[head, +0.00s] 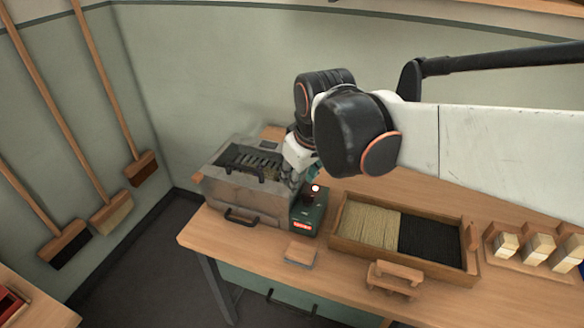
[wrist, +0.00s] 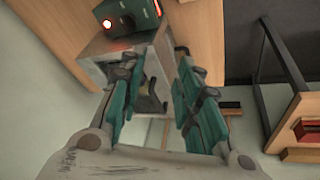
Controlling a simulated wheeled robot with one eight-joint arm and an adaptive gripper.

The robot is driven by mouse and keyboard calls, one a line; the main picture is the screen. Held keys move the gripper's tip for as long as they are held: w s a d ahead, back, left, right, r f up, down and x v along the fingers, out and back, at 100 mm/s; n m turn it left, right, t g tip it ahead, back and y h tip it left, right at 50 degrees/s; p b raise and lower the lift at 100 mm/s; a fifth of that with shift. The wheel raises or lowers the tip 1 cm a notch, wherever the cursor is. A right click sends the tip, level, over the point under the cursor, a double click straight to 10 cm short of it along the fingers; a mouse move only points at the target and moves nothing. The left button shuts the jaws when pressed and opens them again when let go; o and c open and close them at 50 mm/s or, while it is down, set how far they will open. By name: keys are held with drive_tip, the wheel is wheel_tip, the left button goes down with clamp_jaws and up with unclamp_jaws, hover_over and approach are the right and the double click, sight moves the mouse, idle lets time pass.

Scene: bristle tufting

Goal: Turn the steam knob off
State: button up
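The steamer, a grey metal box (head: 245,190) with a dark slotted top and a front handle, stands at the left end of the bench. The green box also shows at the top of the wrist view (wrist: 128,14). I cannot clearly make out the steam knob. My gripper (wrist: 160,58) has its teal fingers apart, with the metal box seen between them. In the head view my arm mostly hides the gripper, above the control box.
A wooden tray (head: 345,252) of pale and black bristles lies right of the control box. A small wooden block (head: 300,253) lies in front, and brush blocks (head: 507,244) stand at the right. Brooms lean on the left wall. Bare bench top shows along the front edge.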

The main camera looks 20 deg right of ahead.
drive_tip(key=w+d+n+g+p, duration=0.2)
drive_tip(key=w+d, duration=0.1)
drive_tip(key=w, duration=0.3)
drive_tip(key=n+g+p, duration=0.2)
drive_tip(key=n+p, duration=0.1)
drive_tip(key=n, duration=0.1)
approach(310, 196)
drive_tip(key=f+b, duration=0.2)
drive_tip(key=f, duration=0.2)
drive_tip(key=f+b, duration=0.2)
drive_tip(key=f, duration=0.2)
drive_tip(key=shift+w+d+f+b, duration=0.2)
drive_tip(key=shift+f+b, duration=0.15)
drive_tip(key=shift+f, duration=0.05)
clamp_jaws()
